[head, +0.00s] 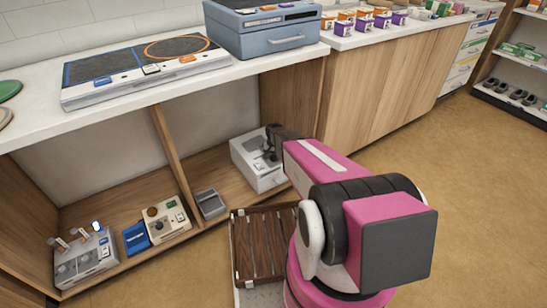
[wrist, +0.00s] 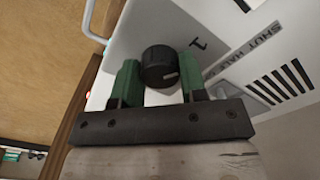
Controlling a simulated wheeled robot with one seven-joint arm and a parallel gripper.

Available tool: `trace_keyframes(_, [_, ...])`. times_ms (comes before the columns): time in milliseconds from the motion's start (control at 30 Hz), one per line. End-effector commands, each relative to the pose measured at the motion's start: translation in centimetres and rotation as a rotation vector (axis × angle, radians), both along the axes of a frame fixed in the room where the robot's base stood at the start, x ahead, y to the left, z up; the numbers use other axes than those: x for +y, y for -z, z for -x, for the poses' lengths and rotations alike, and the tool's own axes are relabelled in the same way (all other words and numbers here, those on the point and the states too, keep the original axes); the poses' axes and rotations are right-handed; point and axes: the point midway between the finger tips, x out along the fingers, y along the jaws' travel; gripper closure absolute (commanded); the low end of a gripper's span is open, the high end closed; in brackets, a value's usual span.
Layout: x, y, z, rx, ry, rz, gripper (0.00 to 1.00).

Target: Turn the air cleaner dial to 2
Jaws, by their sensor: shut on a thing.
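The air cleaner (head: 246,160) is a white box in the lower shelf bay at the middle of the head view. In the wrist view its pale face (wrist: 215,28) fills the upper part, with a tilted "1" beside the dial. The dial (wrist: 159,62) is a round black knob with a short white mark toward its lower right. My gripper (wrist: 158,80) has its green fingers on both sides of the dial and is shut on it. In the head view my gripper (head: 270,150) is at the box, and the dial is hidden. Other dial numbers are not readable.
A slotted brown rack (head: 262,245) lies in front of the box. A small grey device (head: 209,203) stands to its left. The wooden cabinet (head: 375,100) is close on the right.

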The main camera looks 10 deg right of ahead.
Motion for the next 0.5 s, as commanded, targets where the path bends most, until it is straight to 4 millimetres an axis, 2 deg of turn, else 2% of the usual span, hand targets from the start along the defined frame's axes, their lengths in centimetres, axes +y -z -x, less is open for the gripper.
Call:
trace_keyframes(267, [0.01, 0.0, -0.01, 0.0, 0.13, 0.001, 0.84])
trace_keyframes(500, [0.01, 0.01, -0.01, 0.001, 0.339, 0.001, 0.84])
